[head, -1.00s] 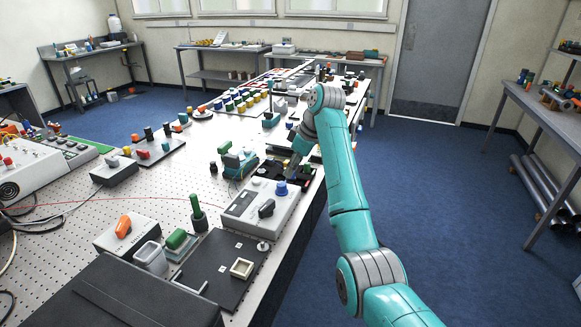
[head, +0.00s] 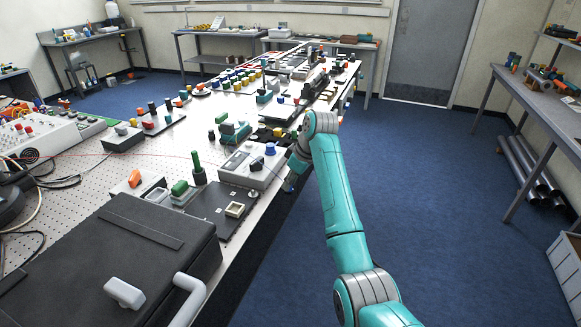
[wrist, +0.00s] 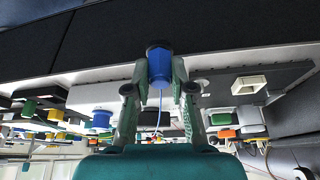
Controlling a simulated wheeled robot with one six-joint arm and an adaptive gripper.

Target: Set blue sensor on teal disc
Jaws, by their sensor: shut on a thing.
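My gripper (wrist: 160,76) is shut on the blue sensor (wrist: 160,66), a blue cylinder with a black end, in the wrist view. A thin pale blue cable hangs from the sensor between the fingers. In the head view my gripper (head: 290,182) is small and dark beside the right edge of the table, right of the grey box with the blue knob. The sensor is too small to make out there. I cannot make out a teal disc in either view.
The grey box (head: 247,167) with a blue knob (head: 270,148) stands near the table's right edge. A black plate (head: 212,207) with a pale square ring (head: 235,209) lies nearer. A large black case (head: 110,255) fills the near table. Open blue floor (head: 430,200) lies to the right.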

